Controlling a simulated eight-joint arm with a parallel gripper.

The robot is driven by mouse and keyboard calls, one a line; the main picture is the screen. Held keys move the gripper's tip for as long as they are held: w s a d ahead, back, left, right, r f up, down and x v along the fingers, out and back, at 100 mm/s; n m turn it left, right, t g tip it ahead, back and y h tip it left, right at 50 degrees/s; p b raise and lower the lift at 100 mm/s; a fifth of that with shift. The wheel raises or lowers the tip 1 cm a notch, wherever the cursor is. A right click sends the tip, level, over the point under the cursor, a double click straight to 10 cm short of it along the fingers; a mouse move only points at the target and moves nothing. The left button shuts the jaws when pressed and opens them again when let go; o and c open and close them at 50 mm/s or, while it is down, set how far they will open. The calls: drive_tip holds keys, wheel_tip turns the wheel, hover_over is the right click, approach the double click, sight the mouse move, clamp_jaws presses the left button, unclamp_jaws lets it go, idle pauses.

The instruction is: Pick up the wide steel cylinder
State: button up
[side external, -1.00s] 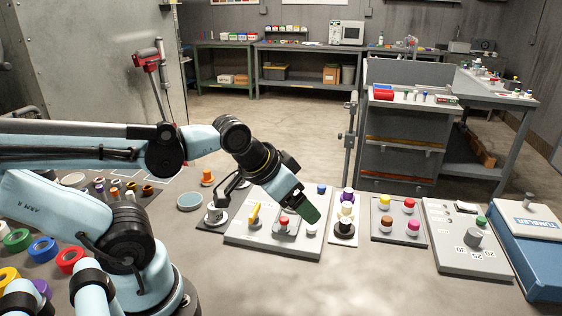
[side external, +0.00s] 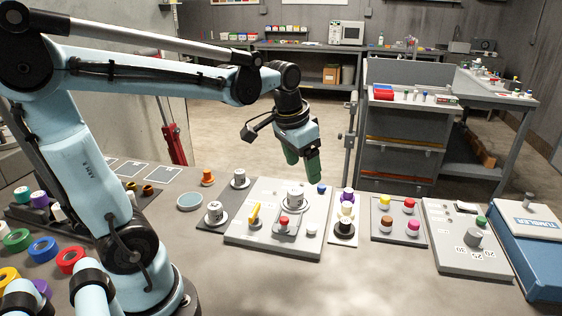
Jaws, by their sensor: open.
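My gripper (side external: 303,166) has green fingers and points down, open and empty, over the back of a light grey panel (side external: 262,188). A grey metal cylinder (side external: 294,195) on a round flange stands upright on that panel, just below my fingertips and apart from them. Two similar flanged cylinders stand to its left, one farther back (side external: 239,177) and one nearer (side external: 214,212), on a dark plate. The one on the panel looks the widest, but I cannot be sure. None of these three is hidden.
The panel also carries a yellow lever (side external: 254,215), a red button (side external: 284,222) and a white knob (side external: 311,230). Stacked knobs (side external: 346,211) stand close on the right. The front bench is clear.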

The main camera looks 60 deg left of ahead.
sight(297, 190)
drive_tip(key=w+a+f+g, duration=0.2)
drive_tip(key=w+a+g, duration=0.15)
drive_tip(key=a, duration=0.45)
drive_tip(key=shift+h, duration=0.3)
drive_tip(key=f, duration=1.2)
drive_tip(key=shift+w+d, duration=0.1)
drive_tip(key=shift+w, duration=0.3)
drive_tip(key=c, duration=1.2)
drive_tip(key=shift+c, duration=0.2)
